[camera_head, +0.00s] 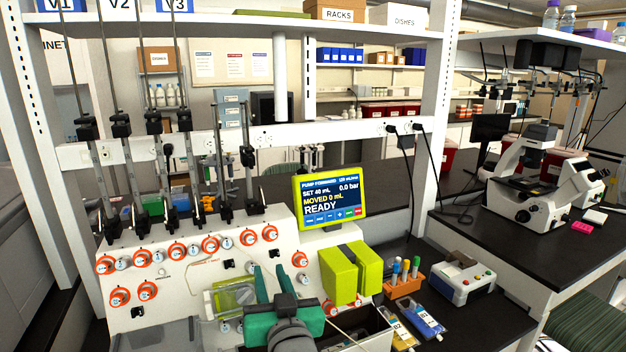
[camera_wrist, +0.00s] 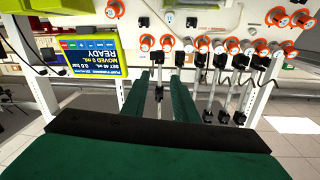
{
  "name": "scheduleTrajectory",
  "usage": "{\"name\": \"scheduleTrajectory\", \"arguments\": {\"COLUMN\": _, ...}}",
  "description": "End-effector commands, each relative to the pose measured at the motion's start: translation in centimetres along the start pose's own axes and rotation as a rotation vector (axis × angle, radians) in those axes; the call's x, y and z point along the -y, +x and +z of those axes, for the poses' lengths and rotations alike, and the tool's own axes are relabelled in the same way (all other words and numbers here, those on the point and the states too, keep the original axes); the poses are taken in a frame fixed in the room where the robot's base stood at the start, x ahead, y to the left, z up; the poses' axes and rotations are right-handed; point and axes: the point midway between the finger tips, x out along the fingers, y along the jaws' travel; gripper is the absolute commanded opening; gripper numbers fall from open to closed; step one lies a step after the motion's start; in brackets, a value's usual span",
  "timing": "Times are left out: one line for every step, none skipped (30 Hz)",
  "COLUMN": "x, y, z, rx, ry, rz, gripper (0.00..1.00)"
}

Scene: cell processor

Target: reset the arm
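My gripper (camera_head: 270,284) is at the lower middle of the head view, in front of the white cell processor panel (camera_head: 180,265). Its two green fingers stand apart with nothing held between them. In the wrist view, where the scene appears upside down, the gripper (camera_wrist: 167,82) points toward the processor, with a clear gap between the fingers. A clamp and rod show through that gap, behind the fingers. My wrist and gripper hide part of the lower panel.
The pump screen (camera_head: 330,196) reads READY. Beside my gripper are a yellow-green block (camera_head: 338,275), an orange tube rack (camera_head: 404,286) and a grey-white device (camera_head: 460,281). Upright rods with black clamps rise behind the panel. A microscope (camera_head: 540,180) stands on the right bench.

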Motion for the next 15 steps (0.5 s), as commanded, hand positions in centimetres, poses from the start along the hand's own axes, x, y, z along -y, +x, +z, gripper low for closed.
{"name": "scheduleTrajectory", "arguments": {"x": -0.4, "y": -0.2, "z": 2.2, "rx": 0.012, "ry": 0.012, "rz": 0.011, "gripper": 0.27}}
{"name": "scheduleTrajectory", "arguments": {"x": -0.6, "y": -0.4, "z": 3.2, "rx": 0.013, "ry": 0.017, "rz": 0.018, "gripper": 0.27}}
{"name": "scheduleTrajectory", "arguments": {"x": -0.9, "y": -0.6, "z": 4.5, "rx": 0.015, "ry": 0.023, "rz": 0.027, "gripper": 0.27}}
{"name": "scheduleTrajectory", "arguments": {"x": -1.2, "y": -0.8, "z": 5.5, "rx": 0.017, "ry": 0.028, "rz": 0.033, "gripper": 0.27}}
{"name": "scheduleTrajectory", "arguments": {"x": -1.4, "y": -1.1, "z": 6.5, "rx": 0.019, "ry": 0.032, "rz": 0.04, "gripper": 0.27}}
{"name": "scheduleTrajectory", "arguments": {"x": -1.7, "y": -1.4, "z": 7.8, "rx": 0.021, "ry": 0.037, "rz": 0.049, "gripper": 0.27}}
{"name": "scheduleTrajectory", "arguments": {"x": -1.9, "y": -1.8, "z": 8.8, "rx": 0.022, "ry": 0.041, "rz": 0.057, "gripper": 0.27}}
{"name": "scheduleTrajectory", "arguments": {"x": -2.2, "y": -2.1, "z": 9.7, "rx": 0.024, "ry": 0.044, "rz": 0.065, "gripper": 0.27}}
{"name": "scheduleTrajectory", "arguments": {"x": -2.5, "y": -2.6, "z": 11.0, "rx": 0.026, "ry": 0.048, "rz": 0.077, "gripper": 0.27}}
{"name": "scheduleTrajectory", "arguments": {"x": -2.8, "y": -3.0, "z": 11.9, "rx": 0.028, "ry": 0.051, "rz": 0.085, "gripper": 0.27}}
{"name": "scheduleTrajectory", "arguments": {"x": -3.0, "y": -3.4, "z": 12.8, "rx": 0.03, "ry": 0.054, "rz": 0.093, "gripper": 0.27}}
{"name": "scheduleTrajectory", "arguments": {"x": -3.3, "y": -4.0, "z": 14.1, "rx": 0.033, "ry": 0.057, "rz": 0.104, "gripper": 0.27}}
{"name": "scheduleTrajectory", "arguments": {"x": -3.5, "y": -4.4, "z": 14.9, "rx": 0.034, "ry": 0.059, "rz": 0.112, "gripper": 0.27}}
{"name": "scheduleTrajectory", "arguments": {"x": -3.7, "y": -4.9, "z": 15.8, "rx": 0.036, "ry": 0.06, "rz": 0.121, "gripper": 0.27}}
{"name": "scheduleTrajectory", "arguments": {"x": -3.9, "y": -5.6, "z": 17.0, "rx": 0.039, "ry": 0.062, "rz": 0.131, "gripper": 0.27}}
